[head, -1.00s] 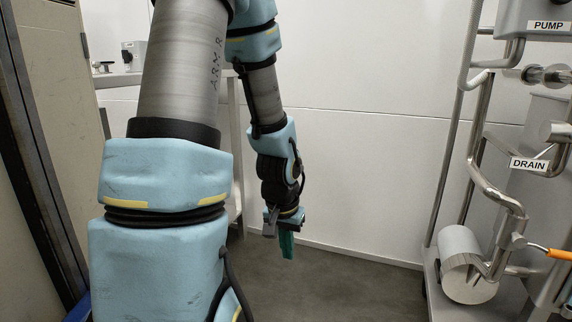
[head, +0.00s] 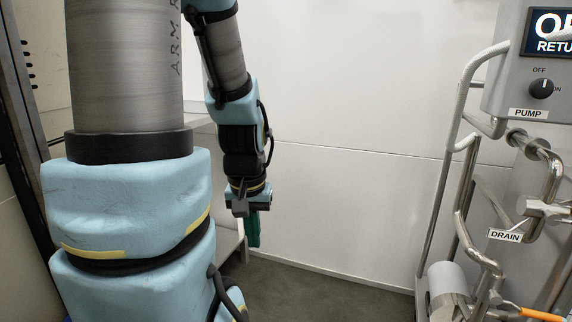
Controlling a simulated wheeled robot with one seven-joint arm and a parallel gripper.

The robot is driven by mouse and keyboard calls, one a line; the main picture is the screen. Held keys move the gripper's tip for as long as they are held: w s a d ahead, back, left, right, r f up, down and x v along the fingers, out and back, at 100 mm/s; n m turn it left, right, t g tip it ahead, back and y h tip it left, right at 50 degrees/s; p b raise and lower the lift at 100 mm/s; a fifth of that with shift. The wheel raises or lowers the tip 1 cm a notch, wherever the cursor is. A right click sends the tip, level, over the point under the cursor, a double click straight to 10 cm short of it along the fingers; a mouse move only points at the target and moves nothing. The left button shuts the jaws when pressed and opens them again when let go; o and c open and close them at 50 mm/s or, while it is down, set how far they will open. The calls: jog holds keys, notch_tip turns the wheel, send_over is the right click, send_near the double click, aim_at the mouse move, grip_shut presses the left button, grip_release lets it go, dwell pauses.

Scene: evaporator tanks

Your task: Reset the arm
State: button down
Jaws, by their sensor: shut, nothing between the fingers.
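My arm, with light blue joints and grey links, fills the left half of the head view and hangs down in front of the white wall. My gripper (head: 252,228) is at its lower end, with teal fingers pointing down. The fingers are small in the picture and look closed, with nothing held. The gripper is in free air, apart from the pipework on the right.
On the right stands a steel pipe rack (head: 447,170) with a pump control box (head: 507,95), its knob (head: 542,88), a drain label (head: 505,236) and an orange handle (head: 541,314). The white wall (head: 350,110) is behind. Grey floor (head: 310,295) lies open between.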

notch_tip(320, 180, up, 24)
jog(key=p, duration=2.2)
jog(key=shift+r, duration=0.25)
jog(key=shift+d, duration=0.1)
